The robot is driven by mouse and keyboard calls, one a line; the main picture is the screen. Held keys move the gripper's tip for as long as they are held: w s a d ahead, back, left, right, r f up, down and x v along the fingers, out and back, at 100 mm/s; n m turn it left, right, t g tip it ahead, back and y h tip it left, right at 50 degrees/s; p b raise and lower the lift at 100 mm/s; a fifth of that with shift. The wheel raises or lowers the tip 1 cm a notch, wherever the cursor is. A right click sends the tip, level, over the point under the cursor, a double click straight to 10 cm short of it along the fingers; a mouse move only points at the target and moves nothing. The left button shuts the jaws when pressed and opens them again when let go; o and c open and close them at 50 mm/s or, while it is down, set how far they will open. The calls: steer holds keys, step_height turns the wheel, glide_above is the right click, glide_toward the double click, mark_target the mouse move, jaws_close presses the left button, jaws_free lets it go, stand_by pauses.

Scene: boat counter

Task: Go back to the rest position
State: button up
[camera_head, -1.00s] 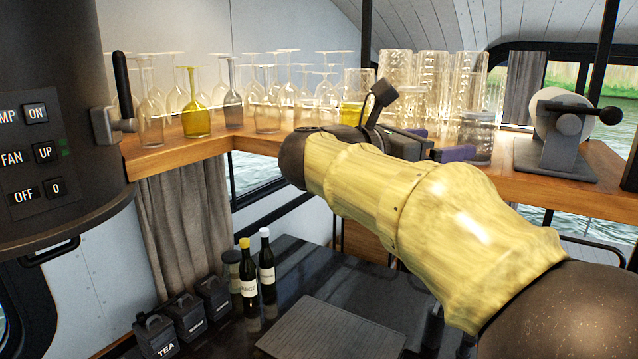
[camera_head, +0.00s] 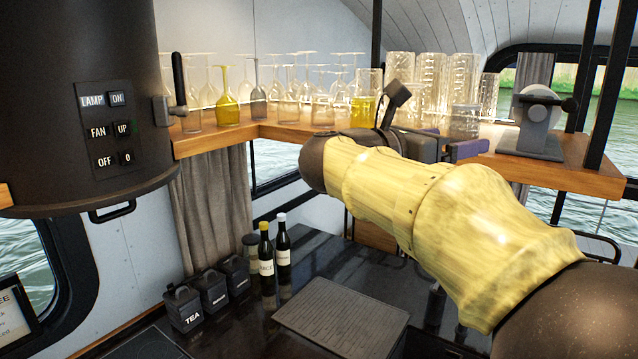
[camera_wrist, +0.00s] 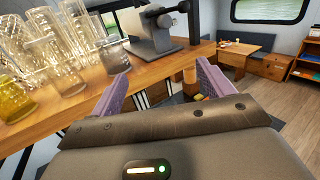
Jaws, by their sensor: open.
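My gripper (camera_wrist: 161,72) is open, with its two purple fingers apart and nothing between them. In the wrist view the fingers point toward the edge of the wooden shelf (camera_wrist: 95,92). In the head view my yellow-sleeved arm reaches in from the lower right and hides most of the gripper; a purple finger (camera_head: 468,150) shows in front of the shelf, near the tall glasses (camera_head: 432,85).
Stemmed glasses (camera_head: 290,100), a yellow wine glass (camera_head: 227,102) and a grey-white device (camera_head: 535,120) stand on the shelf. Below are two bottles (camera_head: 283,250), black canisters (camera_head: 185,308) and a ridged board (camera_head: 340,315). A dark hood (camera_head: 75,140) hangs left.

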steer(key=w+a+f+n+t+y+b, duration=0.3)
steer(key=w+f+n+t+y, duration=0.45)
steer(key=n, duration=1.05)
steer(key=w+a+f+n+y+b, duration=0.15)
steer(key=f+n+y, duration=0.25)
steer(key=f+n, duration=0.5)
steer(key=s+a+f+n+y, duration=0.1)
steer(key=a+f+n+y, duration=0.25)
steer(key=f+n, duration=0.55)
steer(key=s+d+f+n+g+y+b, duration=0.1)
steer(key=s+d+f+n+g, duration=0.1)
steer(key=s+f+n+g, duration=0.4)
steer(key=s+d+f+n+g+b, duration=0.1)
steer(key=s+f+n+g, duration=0.5)
steer(key=s+f, duration=1)
step_height(320, 180, down, 6)
steer(key=shift+s+d+r+n+g+y+b, duration=0.25)
steer(key=shift+s+d+n+g+y+b, duration=0.1)
steer(key=shift+n+y, duration=0.05)
